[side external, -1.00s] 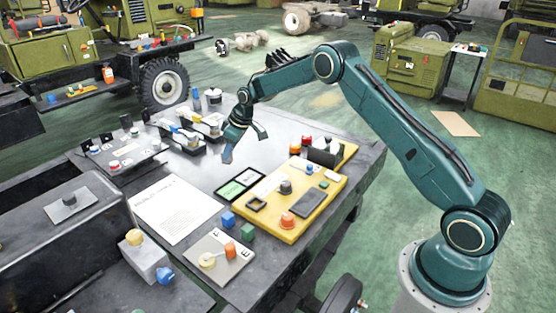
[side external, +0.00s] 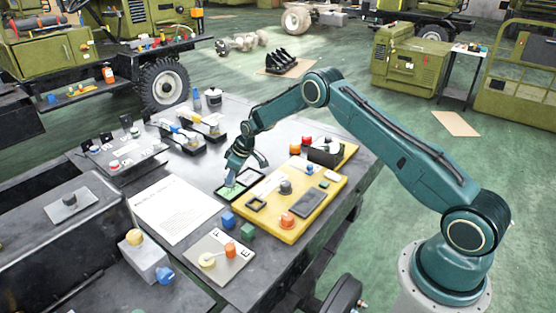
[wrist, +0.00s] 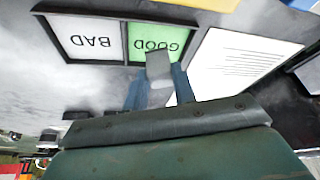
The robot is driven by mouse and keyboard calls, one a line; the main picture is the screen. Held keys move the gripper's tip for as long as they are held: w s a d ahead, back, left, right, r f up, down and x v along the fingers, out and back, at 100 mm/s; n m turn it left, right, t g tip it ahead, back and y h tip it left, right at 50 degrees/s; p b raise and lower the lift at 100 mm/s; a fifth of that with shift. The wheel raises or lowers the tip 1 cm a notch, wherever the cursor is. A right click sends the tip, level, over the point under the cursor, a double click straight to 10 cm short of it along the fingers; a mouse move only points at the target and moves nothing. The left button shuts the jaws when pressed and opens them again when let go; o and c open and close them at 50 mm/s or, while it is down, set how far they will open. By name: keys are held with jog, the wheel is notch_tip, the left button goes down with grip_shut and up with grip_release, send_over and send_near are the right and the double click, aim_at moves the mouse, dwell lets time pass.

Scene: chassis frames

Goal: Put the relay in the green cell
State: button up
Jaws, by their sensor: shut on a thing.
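In the side view the relay is too small to make out clearly. The two-cell tray (side external: 262,172) lies on the table beside the yellow board. Its green cell (wrist: 152,36) reads GOOD, and its white cell (wrist: 88,36) reads BAD. In the side view my gripper is over the green cell (side external: 231,193). In the wrist view the relay overlaps that cell's near edge; its height above it cannot be told.
The yellow board (side external: 270,222) with several parts lies right of the tray. A white paper sheet (side external: 178,208) lies to the left. Bare table lies behind the tray.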

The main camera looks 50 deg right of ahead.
jog(key=shift+f, duration=0.95)
jog(key=shift+f, duration=0.2)
jog(key=o, duration=1)
jog(key=shift+r, duration=0.15)
jog(key=v, duration=1.2)
jog(key=shift+r, duration=0.1)
